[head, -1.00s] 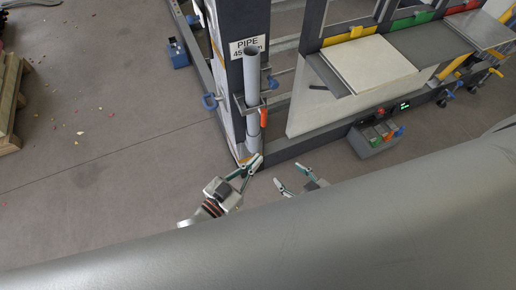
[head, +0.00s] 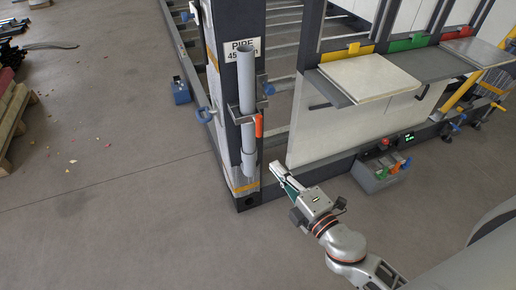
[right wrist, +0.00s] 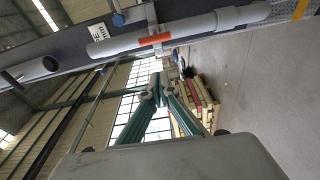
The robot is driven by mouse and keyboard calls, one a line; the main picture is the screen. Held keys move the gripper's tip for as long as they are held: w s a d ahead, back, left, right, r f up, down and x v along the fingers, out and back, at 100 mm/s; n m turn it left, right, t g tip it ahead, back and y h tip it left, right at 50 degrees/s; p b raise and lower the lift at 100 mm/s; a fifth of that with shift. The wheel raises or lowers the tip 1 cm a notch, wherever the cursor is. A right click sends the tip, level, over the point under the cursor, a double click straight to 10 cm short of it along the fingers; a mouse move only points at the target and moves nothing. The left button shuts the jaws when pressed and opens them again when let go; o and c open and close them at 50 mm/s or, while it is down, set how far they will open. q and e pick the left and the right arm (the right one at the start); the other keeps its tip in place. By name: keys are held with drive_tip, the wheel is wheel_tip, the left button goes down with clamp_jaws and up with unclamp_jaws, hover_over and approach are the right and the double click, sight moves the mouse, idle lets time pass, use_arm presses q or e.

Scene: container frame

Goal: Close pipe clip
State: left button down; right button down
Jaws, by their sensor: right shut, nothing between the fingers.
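A grey pipe (head: 246,95) stands upright against a dark post, under a "PIPE" label. A clip bracket (head: 236,114) crosses it at mid-height, with an orange lever (head: 258,125) hanging at its right side. I cannot tell whether the clip is latched. My right gripper (head: 276,168) is shut and empty, below and right of the lever and apart from it. In the right wrist view, the shut fingertips (right wrist: 157,84) are in front, with the pipe (right wrist: 232,18) and orange lever (right wrist: 154,40) beyond them near the top. My left gripper is not in view.
The dark post (head: 224,60) belongs to a frame with a pale panel (head: 330,115) and a shelf (head: 370,78) at the right. A control box (head: 378,172) sits on the floor by the frame. A wooden pallet (head: 12,115) is far left. The floor in front is clear.

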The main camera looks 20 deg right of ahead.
drive_tip(key=p, duration=0.1)
approach(261, 128)
drive_tip(key=w+a, duration=0.3)
drive_tip(key=a, duration=0.2)
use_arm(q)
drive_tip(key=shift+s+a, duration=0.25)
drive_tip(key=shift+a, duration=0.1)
use_arm(e)
drive_tip(key=w+d, duration=0.2)
drive_tip(key=w, duration=0.1)
drive_tip(key=shift+w+f, duration=0.15)
drive_tip(key=shift+w, duration=0.1)
drive_tip(key=shift+w+d, duration=0.5)
drive_tip(key=shift+d, duration=0.25)
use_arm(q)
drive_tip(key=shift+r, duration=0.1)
